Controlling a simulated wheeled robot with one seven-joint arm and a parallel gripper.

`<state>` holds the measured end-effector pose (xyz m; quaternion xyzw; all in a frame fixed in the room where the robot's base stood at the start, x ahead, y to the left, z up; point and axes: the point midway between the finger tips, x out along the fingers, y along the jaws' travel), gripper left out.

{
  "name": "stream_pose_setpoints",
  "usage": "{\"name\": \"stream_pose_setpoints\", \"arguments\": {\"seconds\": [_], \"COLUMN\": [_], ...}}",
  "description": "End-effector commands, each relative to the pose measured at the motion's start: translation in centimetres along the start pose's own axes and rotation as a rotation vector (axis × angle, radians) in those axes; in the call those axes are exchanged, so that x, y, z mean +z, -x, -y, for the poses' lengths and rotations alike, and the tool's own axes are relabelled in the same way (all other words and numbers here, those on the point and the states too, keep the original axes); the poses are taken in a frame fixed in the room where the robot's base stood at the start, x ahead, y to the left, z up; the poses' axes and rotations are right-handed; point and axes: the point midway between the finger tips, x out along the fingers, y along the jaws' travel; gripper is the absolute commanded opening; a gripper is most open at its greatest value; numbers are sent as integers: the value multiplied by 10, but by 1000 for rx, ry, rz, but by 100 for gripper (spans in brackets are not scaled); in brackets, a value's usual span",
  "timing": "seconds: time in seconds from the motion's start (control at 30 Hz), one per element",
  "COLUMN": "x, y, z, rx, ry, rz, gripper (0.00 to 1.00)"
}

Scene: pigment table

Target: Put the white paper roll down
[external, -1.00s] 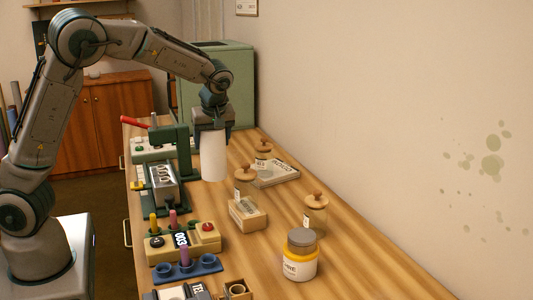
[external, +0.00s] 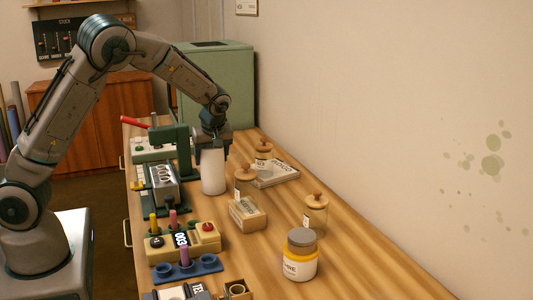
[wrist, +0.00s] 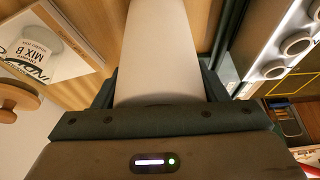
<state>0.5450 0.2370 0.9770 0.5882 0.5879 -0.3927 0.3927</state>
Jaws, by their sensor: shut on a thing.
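The white paper roll (external: 213,172) is upright at the far part of the wooden table, right of the green press. My gripper (external: 212,145) is above it, shut on its upper end. In the wrist view the roll (wrist: 155,50) runs up from between the jaws of my gripper (wrist: 158,100). The roll's lower end is at or very close to the table top; I cannot tell whether it touches.
A green press with a red lever (external: 183,150) stands close on the left. Glass jars with wooden lids (external: 245,180) and a flat box (external: 275,174) are to the right. A green cabinet (external: 230,80) stands behind. Some table is bare in front of the roll.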

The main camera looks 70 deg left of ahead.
Motion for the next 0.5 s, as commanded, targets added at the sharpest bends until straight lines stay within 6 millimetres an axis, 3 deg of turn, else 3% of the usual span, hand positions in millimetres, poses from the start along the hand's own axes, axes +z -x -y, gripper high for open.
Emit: {"name": "stream_pose_setpoints", "arguments": {"seconds": [0.07, 0.1, 0.17, 0.5], "x": [2, 1, 1, 0], "y": [-4, -3, -2, 0], "z": [0, 0, 0, 0], "rx": [0, 0, 0, 0], "ry": [0, 0, 0, 0], "rz": [0, 0, 0, 0], "gripper": [42, 72, 88, 88]}}
